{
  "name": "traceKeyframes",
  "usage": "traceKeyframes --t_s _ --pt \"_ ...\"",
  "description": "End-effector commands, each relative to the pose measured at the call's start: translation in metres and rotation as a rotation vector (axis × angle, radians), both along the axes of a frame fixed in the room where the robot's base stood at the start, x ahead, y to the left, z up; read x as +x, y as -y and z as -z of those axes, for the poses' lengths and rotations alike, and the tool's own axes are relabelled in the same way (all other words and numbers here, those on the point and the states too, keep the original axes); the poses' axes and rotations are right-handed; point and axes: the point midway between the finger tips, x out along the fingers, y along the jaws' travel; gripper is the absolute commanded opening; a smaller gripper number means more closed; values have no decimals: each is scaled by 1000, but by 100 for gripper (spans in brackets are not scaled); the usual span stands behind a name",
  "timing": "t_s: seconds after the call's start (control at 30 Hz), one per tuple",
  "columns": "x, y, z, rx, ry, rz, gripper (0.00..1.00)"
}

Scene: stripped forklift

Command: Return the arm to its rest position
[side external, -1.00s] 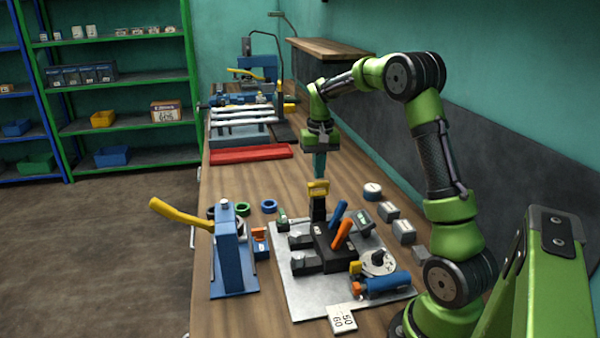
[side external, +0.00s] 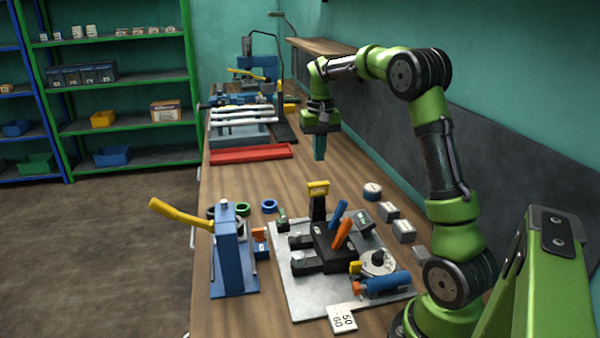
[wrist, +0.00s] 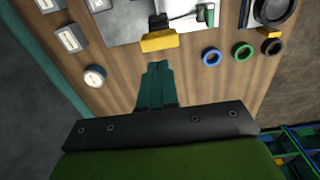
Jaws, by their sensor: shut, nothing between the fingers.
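My gripper (side external: 319,152) hangs above the bench, pointing down, with its teal fingers together and nothing between them. In the wrist view the shut fingers (wrist: 155,80) show over bare wood, just short of a yellow-topped lever (wrist: 159,42). In the side view this yellow-topped black lever (side external: 318,190) stands upright on the forklift control assembly, below my gripper and clear of it. The assembly's grey plate (side external: 300,295) also carries a blue lever (side external: 338,212) and an orange lever (side external: 342,233).
A blue press with a yellow handle (side external: 180,216) stands left of the plate. Several rings (side external: 269,206) and grey labelled blocks (side external: 403,230) lie around it. A red tray (side external: 250,153) and a rack of white bars (side external: 240,115) are further back. A wall shelf (side external: 330,48) is behind my arm.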

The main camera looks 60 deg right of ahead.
Motion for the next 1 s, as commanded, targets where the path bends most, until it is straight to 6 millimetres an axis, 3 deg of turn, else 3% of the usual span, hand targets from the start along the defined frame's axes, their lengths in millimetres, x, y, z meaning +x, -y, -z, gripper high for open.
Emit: traceKeyframes --t_s 0.07,0.17,0.47,0.7,0.83,1.0 --pt "-3 -3 12 5 1 6 0" --pt "-9 -23 13 9 40 -5 0" --pt "-50 -144 -17 7 279 -139 0" --pt "-110 -231 -24 25 484 -278 0" --pt "-136 -259 -24 37 566 -348 0" --pt "-151 -276 -32 44 630 -410 0"
